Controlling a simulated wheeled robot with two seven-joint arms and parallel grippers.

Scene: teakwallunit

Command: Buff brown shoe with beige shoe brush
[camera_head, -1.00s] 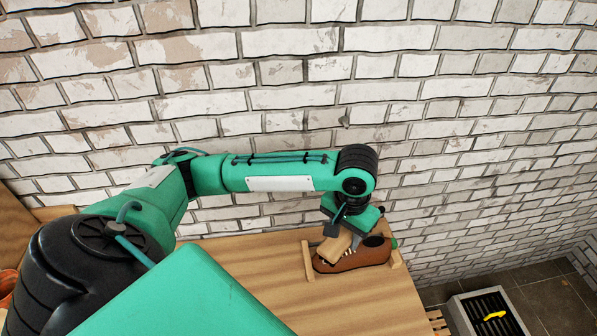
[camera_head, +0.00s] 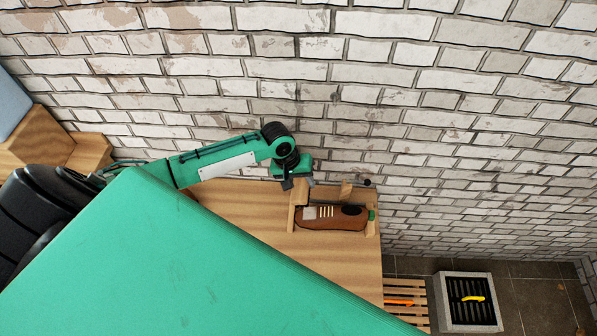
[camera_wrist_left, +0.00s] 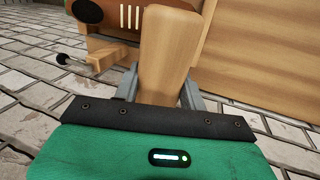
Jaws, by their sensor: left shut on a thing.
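The brown shoe (camera_head: 345,218) lies on the wooden bench, between the upright pieces of a wooden holder (camera_head: 371,229). Its pale lace bars show in the head view, and part of it shows at the top of the left wrist view (camera_wrist_left: 120,14). My left gripper (camera_head: 299,184) is beyond the shoe's left end, by the wall side of the holder. In the left wrist view its fingers (camera_wrist_left: 165,88) are shut on the beige shoe brush (camera_wrist_left: 168,50), which points away from the gripper toward the shoe side. I cannot see the bristles. My right gripper is not in view.
A black knob (camera_head: 367,183) on a rod sticks out at the holder's wall side. The brick wall (camera_head: 430,120) rises close behind the bench (camera_head: 250,220). A grated grey box (camera_head: 470,320) with a yellow item stands on the floor at right, beside a slatted wooden piece (camera_head: 405,287).

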